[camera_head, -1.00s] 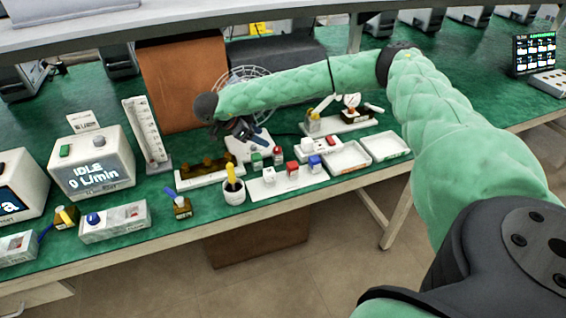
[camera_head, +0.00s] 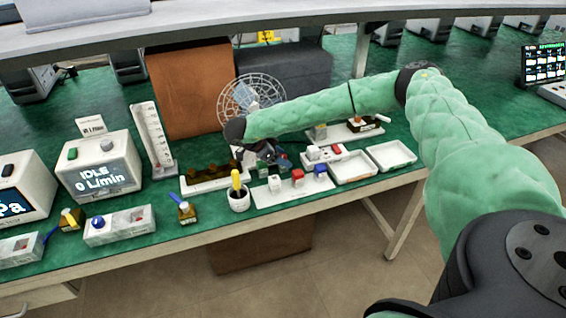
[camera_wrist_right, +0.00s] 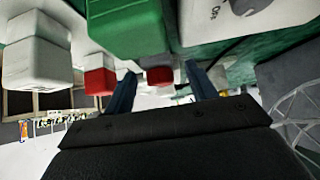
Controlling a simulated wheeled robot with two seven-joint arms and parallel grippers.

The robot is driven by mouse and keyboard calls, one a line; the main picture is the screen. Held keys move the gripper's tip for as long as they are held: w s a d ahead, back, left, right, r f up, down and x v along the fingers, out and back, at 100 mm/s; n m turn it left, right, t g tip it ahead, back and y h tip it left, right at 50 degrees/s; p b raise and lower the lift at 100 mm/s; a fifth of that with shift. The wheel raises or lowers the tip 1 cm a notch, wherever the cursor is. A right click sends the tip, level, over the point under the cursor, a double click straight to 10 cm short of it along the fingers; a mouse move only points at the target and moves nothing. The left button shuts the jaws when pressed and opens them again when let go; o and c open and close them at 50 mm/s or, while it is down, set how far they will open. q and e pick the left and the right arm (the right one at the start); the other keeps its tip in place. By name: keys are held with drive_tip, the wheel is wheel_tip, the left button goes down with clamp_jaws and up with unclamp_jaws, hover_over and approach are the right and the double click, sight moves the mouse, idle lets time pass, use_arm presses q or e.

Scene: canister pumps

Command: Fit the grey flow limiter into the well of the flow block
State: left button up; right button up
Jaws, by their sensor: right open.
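My right gripper (camera_head: 272,154) is low over the blocks behind the white strip. In the right wrist view its open fingers (camera_wrist_right: 161,76) have a small red-and-white piece (camera_wrist_right: 160,75) showing beyond the gap; it does not look held. A green block (camera_wrist_right: 122,25) and a pale grey-white block (camera_wrist_right: 38,60) stand close by. I cannot tell for certain which block is the grey flow limiter. What looks like the flow block (camera_head: 118,226), a long pale block with a blue knob and a square recess, lies at the front left. My left gripper is out of view.
A white strip (camera_head: 262,198) holds white, red and blue blocks. A cup with a yellow-handled tool (camera_head: 239,199) stands left of it. Two white trays (camera_head: 391,156) lie to the right. A meter reading "IDLE 0 L/min" (camera_head: 98,165) stands left. A wire fan guard (camera_head: 250,97) is behind.

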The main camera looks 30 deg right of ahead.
drive_tip(key=shift+d+f, duration=0.35)
drive_tip(key=shift+f, duration=0.05)
drive_tip(key=c, duration=1.1)
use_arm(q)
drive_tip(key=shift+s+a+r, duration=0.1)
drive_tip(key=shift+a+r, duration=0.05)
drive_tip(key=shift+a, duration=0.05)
use_arm(e)
drive_tip(key=shift+r, duration=0.1)
